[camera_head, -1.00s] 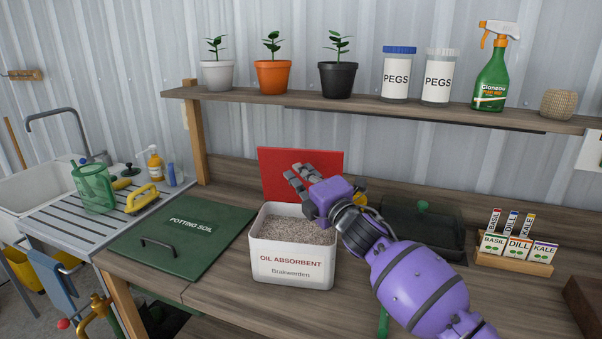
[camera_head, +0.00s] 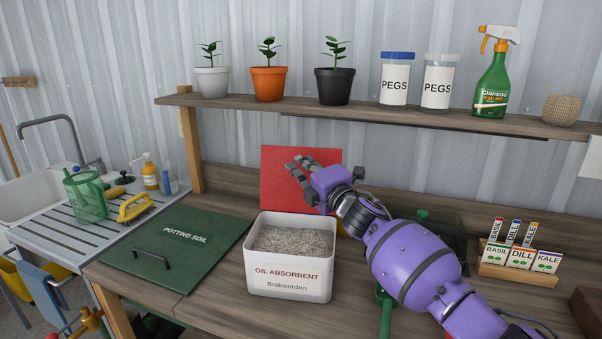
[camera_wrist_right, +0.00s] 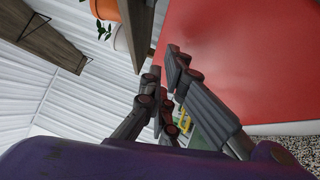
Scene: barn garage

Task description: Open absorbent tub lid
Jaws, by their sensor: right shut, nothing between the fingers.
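The white oil absorbent tub (camera_head: 290,272) stands on the wooden bench, full of grey granules. Its red lid (camera_head: 285,168) stands upright behind the tub's back edge, open. The lid also fills the upper right of the right wrist view (camera_wrist_right: 250,60), with some granules at the lower right corner. My right gripper (camera_head: 296,166) is in front of the lid, above the tub's back right part. Its fingers are shut and empty; I cannot tell whether they touch the lid. My left gripper is not in view.
A green potting soil lid (camera_head: 172,250) with a handle lies left of the tub. Seed packets in a wooden holder (camera_head: 515,273) stand at the right. A shelf (camera_head: 300,112) with pots, peg jars and a spray bottle runs above. A dark green container (camera_head: 445,232) is partly hidden behind my right arm.

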